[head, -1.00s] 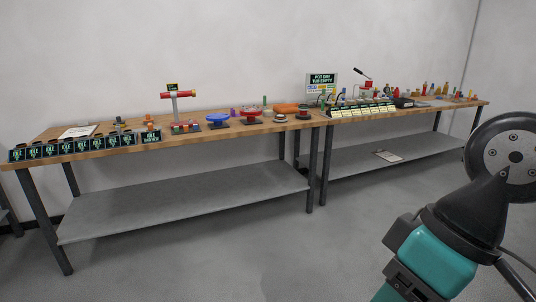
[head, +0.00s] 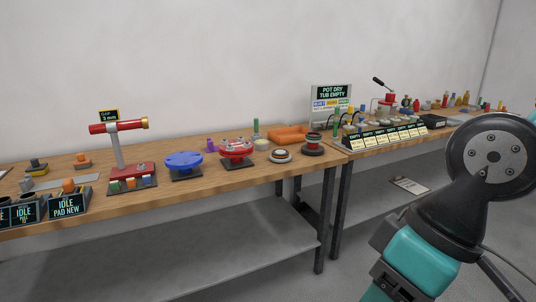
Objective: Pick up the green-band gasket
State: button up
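I cannot make out a gasket with a green band in this head view; the small parts on the benches are too small to tell. A round white and dark part (head: 281,155) lies near the front edge of the near bench (head: 225,193). A dark round part with a red top (head: 313,143) stands to its right. My own arm, teal and black, fills the lower right, but its gripper fingers are not in the picture.
A red press-like stand (head: 118,128), a blue round fixture (head: 184,162) and a red round fixture (head: 236,149) stand on the bench. An orange tray (head: 291,134) lies behind. A sign (head: 331,97) reads "POT DRY TUB EMPTY". A grey shelf (head: 240,240) is below.

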aim_at(308, 136)
jog(key=i, duration=2.9)
jog(key=z, duration=0.5)
